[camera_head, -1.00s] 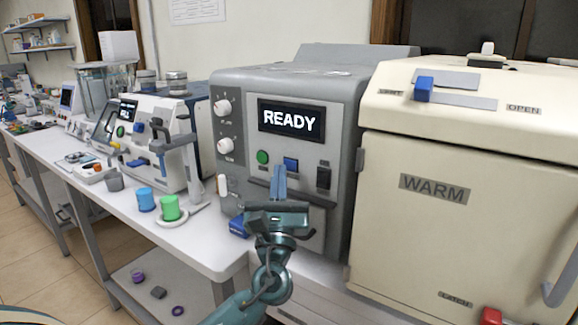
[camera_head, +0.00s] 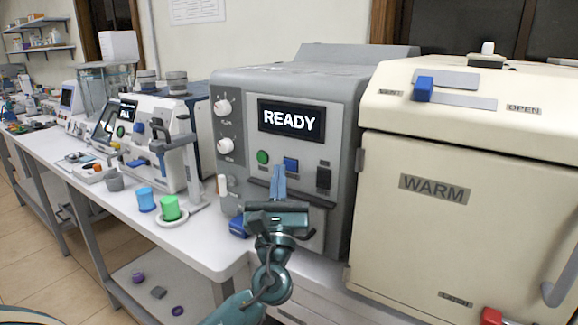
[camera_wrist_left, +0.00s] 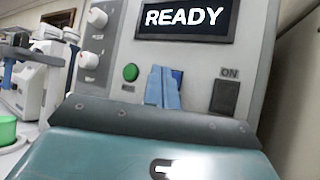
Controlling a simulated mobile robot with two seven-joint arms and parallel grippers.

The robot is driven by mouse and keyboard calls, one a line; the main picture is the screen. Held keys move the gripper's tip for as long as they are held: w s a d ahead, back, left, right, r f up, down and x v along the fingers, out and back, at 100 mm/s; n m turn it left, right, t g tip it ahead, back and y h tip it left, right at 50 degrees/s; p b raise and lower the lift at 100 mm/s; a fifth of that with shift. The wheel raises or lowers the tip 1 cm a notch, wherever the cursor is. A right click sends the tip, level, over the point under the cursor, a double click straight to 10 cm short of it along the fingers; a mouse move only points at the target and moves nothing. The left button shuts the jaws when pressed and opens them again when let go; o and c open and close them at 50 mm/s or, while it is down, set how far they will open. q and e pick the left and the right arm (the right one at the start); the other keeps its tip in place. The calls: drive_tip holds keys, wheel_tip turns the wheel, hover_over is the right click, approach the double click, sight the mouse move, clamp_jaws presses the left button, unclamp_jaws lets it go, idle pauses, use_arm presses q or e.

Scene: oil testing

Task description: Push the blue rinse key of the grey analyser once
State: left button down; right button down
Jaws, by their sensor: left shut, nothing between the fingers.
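The grey analyser (camera_head: 235,95) stands on the bench, and its display (camera_head: 291,119) reads READY. Its blue rinse key (camera_head: 291,164) is on the front panel, right of a round green button (camera_head: 263,157). My left gripper (camera_head: 279,170) is shut and empty, its blue fingertips just below the key in the head view. In the left wrist view the fingertips (camera_wrist_left: 165,72) cover much of the key, and its right part (camera_wrist_left: 177,77) shows beside them. I cannot tell whether they touch it. My right gripper is not in view.
A dark ON switch (camera_head: 323,178) is right of the key, and two white knobs (camera_head: 223,107) are at left. A cream oven (camera_head: 450,225) marked WARM stands close on the right. Blue (camera_head: 146,199) and green (camera_head: 170,207) cups stand on the bench at left.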

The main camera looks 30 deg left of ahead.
use_arm(q)
drive_tip(key=shift+w, duration=0.1)
idle(0.3)
drive_tip(key=shift+w, duration=0.35)
drive_tip(key=shift+w, duration=0.4)
idle(0.5)
idle(0.4)
drive_tip(key=shift+s, duration=0.85)
drive_tip(key=s, duration=0.5)
drive_tip(key=shift+a+p, duration=0.2)
drive_tip(key=shift+p, duration=0.1)
